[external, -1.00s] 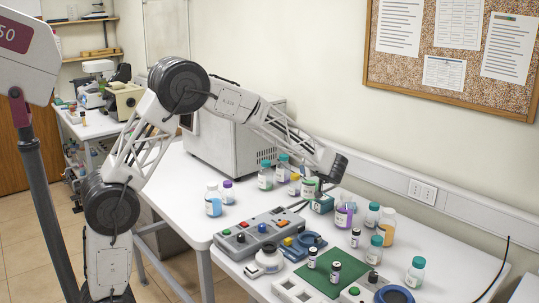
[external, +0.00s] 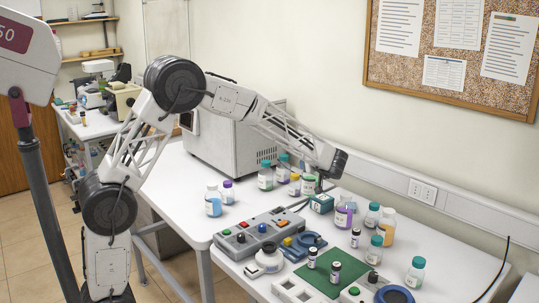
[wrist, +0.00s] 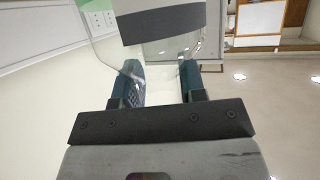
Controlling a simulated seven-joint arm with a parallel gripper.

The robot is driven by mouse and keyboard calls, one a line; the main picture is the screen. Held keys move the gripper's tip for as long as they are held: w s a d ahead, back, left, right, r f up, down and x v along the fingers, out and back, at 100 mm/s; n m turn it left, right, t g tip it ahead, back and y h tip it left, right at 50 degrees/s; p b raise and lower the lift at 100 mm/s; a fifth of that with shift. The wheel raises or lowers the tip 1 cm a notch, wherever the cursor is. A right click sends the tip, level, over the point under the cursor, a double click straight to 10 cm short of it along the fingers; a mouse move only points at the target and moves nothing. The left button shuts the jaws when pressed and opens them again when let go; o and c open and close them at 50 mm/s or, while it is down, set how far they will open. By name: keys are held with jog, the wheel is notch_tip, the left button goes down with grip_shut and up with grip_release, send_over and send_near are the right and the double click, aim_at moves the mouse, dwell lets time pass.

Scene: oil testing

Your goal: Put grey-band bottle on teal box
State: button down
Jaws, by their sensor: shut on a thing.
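In the wrist view my gripper (wrist: 162,84) is shut on a clear glass bottle with a wide dark grey band (wrist: 162,22). The bottle's glass sits between the two dark teal fingers, and its far end runs out of the picture. The teal box (external: 321,203) is a small block with a pale label on the white table in the external view. The end of my arm is just above and slightly right of the box there. My fingers and the held bottle are hard to make out in that view, so I cannot tell whether the bottle touches the box.
Capped bottles stand close left of the box, including a teal-capped one (external: 265,176). A purple bottle (external: 344,212) and an orange one (external: 386,228) stand to its right. A grey control panel (external: 262,232) and a green mat (external: 335,275) lie in front. The wall is behind.

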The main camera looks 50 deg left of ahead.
jog(key=shift+s+r, duration=0.1)
jog(key=shift+s+r+m+t, duration=0.35)
jog(key=shift+s+m+t, duration=0.15)
jog(key=shift+s+t, duration=0.2)
jog(key=shift+s+r+m+t+h, duration=0.25)
jog(key=shift+s+m+t+h, duration=0.35)
jog(key=shift+s+m+t, duration=0.15)
jog(key=shift+s+d+m+t+h, duration=0.2)
jog(key=shift+s+m+t+h, duration=0.25)
jog(key=shift+s, duration=0.3)
jog(key=shift+s+d+m+t+h, duration=0.3)
jog(key=shift+s+m+t, duration=0.25)
jog(key=shift+s, duration=0.25)
jog(key=shift+s+d+m+t+h, duration=0.15)
jog(key=shift+s+m+t+h, duration=0.2)
jog(key=shift+s+m, duration=0.3)
jog(key=shift+s, duration=0.1)
jog(key=w+f, duration=0.1)
jog(key=w, duration=1.5)
jog(key=shift+a+f, duration=0.2)
jog(key=shift+a, duration=0.05)
